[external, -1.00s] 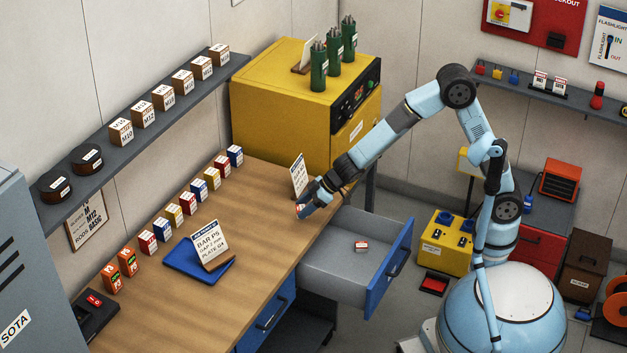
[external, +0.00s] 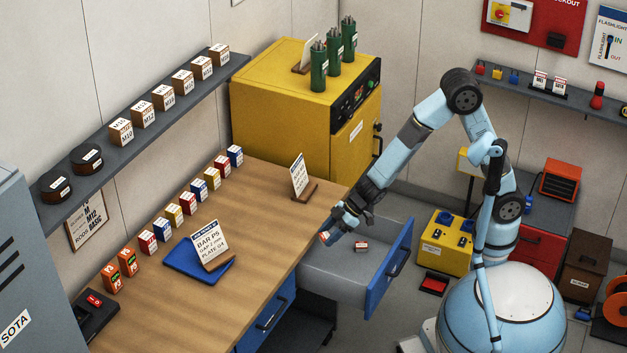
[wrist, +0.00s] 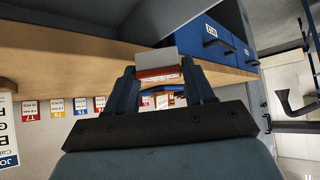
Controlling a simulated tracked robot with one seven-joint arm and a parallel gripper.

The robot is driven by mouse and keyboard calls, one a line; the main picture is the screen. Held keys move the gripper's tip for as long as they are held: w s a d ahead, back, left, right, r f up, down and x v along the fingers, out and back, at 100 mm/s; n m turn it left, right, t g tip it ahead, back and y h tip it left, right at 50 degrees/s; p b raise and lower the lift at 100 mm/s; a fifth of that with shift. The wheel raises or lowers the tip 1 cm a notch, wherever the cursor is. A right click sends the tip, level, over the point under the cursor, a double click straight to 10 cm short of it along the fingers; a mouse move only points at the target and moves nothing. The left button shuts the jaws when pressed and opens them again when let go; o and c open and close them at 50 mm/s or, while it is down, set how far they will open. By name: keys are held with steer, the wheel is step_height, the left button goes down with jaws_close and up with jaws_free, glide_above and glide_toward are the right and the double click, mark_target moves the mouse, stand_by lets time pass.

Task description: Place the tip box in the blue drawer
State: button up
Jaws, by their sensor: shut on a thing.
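The blue drawer (external: 391,268) is pulled open on the right side of the bench. Its grey inside holds a small red and white box (external: 361,246). My gripper (external: 328,237) is over the drawer's left inner part, close to the bench edge. It is shut on a small red and white box (wrist: 158,66), taken to be the tip box, which shows between both fingertips in the wrist view. In the external view only a bit of this box (external: 324,239) shows. I cannot tell its exact height above the drawer floor.
The wooden bench (external: 255,225) carries a row of small colored boxes (external: 190,203), a blue tray (external: 182,264) with a sign card, and another card (external: 298,177) near the bench corner. A yellow cabinet (external: 275,110) stands behind. The drawer's middle floor is largely clear.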

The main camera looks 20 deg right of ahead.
mark_target(335, 271)
steer(key=shift+w+d+f+n+g+h, duration=0.1)
steer(key=shift+w+d+f+n+g, duration=0.45)
steer(key=shift+f, duration=2.5)
steer(key=shift+w+d+f+n+g+h, duration=0.1)
steer(key=shift+w+d+f+n+g, duration=0.3)
steer(key=shift+f, duration=2.65)
steer(key=shift+w+d+f+n+g+h, duration=0.2)
steer(key=shift+d+f+n+g, duration=0.55)
steer(key=shift+f, duration=2.3)
steer(key=o, duration=1.1)
steer(key=shift+c, duration=0.2)
steer(key=v, duration=1.2)
steer(key=shift+s+d, duration=0.15)
